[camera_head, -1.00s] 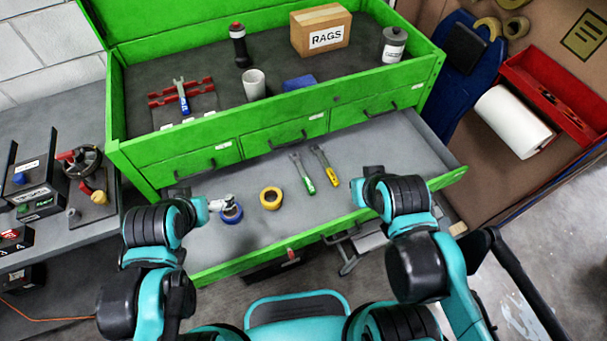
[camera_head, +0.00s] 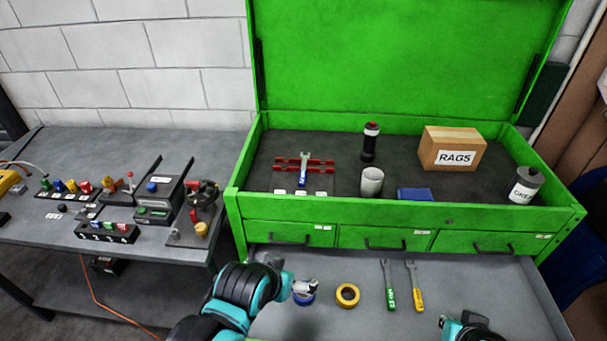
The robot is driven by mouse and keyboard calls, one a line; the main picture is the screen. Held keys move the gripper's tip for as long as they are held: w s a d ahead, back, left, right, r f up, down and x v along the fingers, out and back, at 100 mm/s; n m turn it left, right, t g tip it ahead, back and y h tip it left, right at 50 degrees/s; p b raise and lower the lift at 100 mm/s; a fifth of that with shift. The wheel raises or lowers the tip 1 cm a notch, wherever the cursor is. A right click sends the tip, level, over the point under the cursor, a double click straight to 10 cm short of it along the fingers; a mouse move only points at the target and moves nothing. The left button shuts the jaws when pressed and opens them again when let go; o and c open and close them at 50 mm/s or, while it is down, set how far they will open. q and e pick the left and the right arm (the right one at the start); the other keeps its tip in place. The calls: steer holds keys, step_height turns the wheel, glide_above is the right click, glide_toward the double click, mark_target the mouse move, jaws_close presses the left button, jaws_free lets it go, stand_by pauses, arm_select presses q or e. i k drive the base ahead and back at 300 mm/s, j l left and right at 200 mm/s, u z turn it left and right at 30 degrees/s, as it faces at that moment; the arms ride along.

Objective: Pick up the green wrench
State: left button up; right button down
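The green wrench (camera_head: 389,287) lies in the pulled-out grey drawer (camera_head: 345,265) of the green tool chest, jaw end toward the chest. A yellow-handled wrench (camera_head: 414,287) lies just to its right. My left gripper (camera_head: 268,260) is only partly visible behind its wrist, over the drawer's left part, well left of the green wrench. My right gripper (camera_head: 470,319) shows at the bottom edge, right of and nearer than both wrenches. Neither gripper touches the green wrench. Their finger openings cannot be made out.
A yellow tape roll (camera_head: 347,296) and a blue roll (camera_head: 303,298) with a pale item over it lie left of the wrenches. The chest top (camera_head: 400,209) holds a blue wrench (camera_head: 304,168), a cup and a RAGS box (camera_head: 452,149). A workbench (camera_head: 50,225) stands left.

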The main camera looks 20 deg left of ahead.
mark_target(392, 306)
steer(key=k, duration=0.45)
steer(key=k+l+u, duration=0.15)
steer(key=u, duration=1)
steer(key=l, duration=3.3)
